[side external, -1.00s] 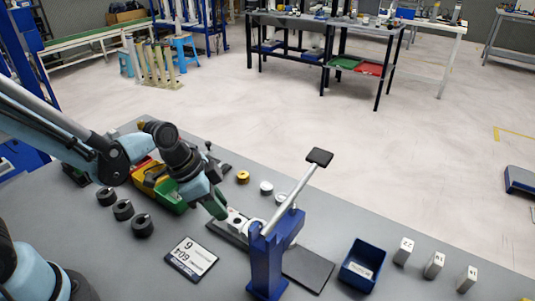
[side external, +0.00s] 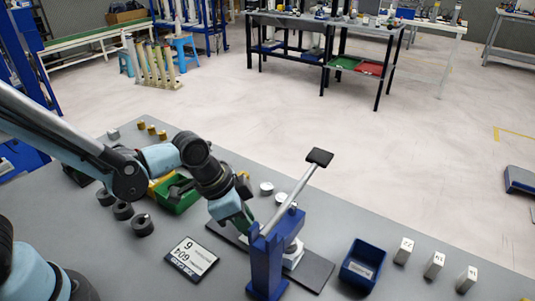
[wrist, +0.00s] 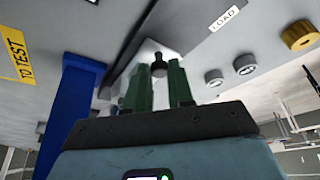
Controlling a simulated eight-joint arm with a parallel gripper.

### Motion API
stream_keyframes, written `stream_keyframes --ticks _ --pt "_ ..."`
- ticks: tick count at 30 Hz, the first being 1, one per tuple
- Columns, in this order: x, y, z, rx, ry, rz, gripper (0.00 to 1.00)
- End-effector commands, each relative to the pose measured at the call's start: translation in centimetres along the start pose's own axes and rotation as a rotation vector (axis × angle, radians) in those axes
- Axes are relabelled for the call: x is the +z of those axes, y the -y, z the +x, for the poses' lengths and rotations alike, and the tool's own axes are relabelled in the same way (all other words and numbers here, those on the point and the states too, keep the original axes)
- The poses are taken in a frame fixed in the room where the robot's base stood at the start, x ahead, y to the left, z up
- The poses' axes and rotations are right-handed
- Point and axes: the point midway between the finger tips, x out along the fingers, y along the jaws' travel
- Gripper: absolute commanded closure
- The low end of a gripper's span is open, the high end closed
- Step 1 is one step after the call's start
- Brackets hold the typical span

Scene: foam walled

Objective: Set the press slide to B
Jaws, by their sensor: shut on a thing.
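The press (side external: 267,262) is a blue frame with a long silver lever that ends in a black pad (side external: 320,156), raised up and to the right. Its pale slide block (side external: 293,256) sits on the dark base rail (side external: 316,270), partly hidden behind the blue frame. In the wrist view the slide block (wrist: 147,50) carries a dark knob (wrist: 158,64). My gripper (wrist: 158,78) has its green fingers shut around this knob. In the side view my gripper (side external: 248,226) is at the press's left, its tips partly hidden by the frame. I cannot read a B mark.
A blue bin (side external: 346,272) and several white numbered blocks stand right of the press. A card (side external: 191,259) lies in front. Black cylinders (side external: 142,226) and a green bin (side external: 176,205) are at the left. The wrist view shows a LOAD label (wrist: 224,18).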

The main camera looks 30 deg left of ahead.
Motion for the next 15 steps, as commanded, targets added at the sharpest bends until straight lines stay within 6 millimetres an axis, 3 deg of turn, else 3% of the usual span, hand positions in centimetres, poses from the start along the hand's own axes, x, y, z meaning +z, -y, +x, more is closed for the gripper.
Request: stream_keyframes --ticks 10,11,15 --pt "-0.22 -0.11 0.1 -0.004 -0.002 -0.001 1.0" --pt "-0.22 -0.1 0.1 -0.004 -0.002 -0.001 0.73" --pt "-0.2 -0.13 0.09 -0.003 -0.002 -0.001 0.52"
